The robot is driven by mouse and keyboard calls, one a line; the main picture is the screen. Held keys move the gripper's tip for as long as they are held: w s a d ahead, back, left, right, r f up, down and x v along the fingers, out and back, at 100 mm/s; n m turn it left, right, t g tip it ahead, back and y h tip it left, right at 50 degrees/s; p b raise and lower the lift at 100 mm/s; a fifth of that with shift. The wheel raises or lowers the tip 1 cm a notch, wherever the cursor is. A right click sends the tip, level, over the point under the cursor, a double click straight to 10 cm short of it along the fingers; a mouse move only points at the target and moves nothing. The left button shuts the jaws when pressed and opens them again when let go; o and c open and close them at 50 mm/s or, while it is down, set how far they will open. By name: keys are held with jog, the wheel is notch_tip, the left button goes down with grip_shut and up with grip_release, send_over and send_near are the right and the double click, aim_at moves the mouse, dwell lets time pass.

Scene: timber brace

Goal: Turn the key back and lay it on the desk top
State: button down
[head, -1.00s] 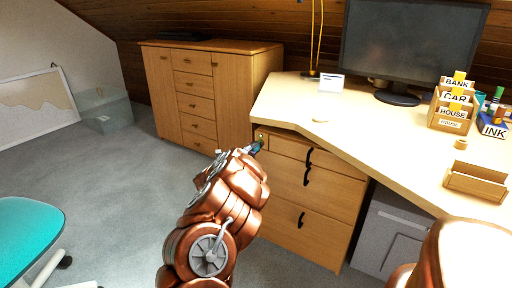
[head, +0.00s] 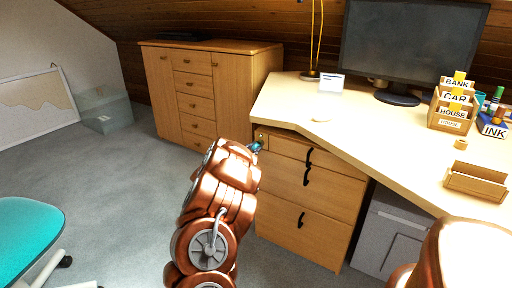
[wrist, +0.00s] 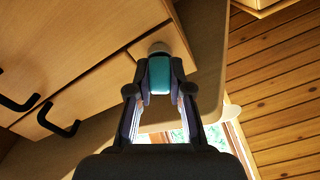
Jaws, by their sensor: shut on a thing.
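The key has a teal head (wrist: 160,75), and my gripper (wrist: 159,88) is shut on it from both sides. Beyond the head, a round metal lock collar (wrist: 158,47) sits on the wooden drawer front; the key's shaft is hidden. In the head view the key (head: 256,147) is a small teal spot at the upper left corner of the drawer unit (head: 310,210), with my copper-coloured arm in front. The pale desk top (head: 285,105) lies just above it.
Black drawer handles (head: 307,176) stick out right of the key. A teal chair (head: 28,235) stands left.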

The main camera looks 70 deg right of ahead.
jog(key=c, duration=1)
grip_release()
jog(key=m, duration=0.8)
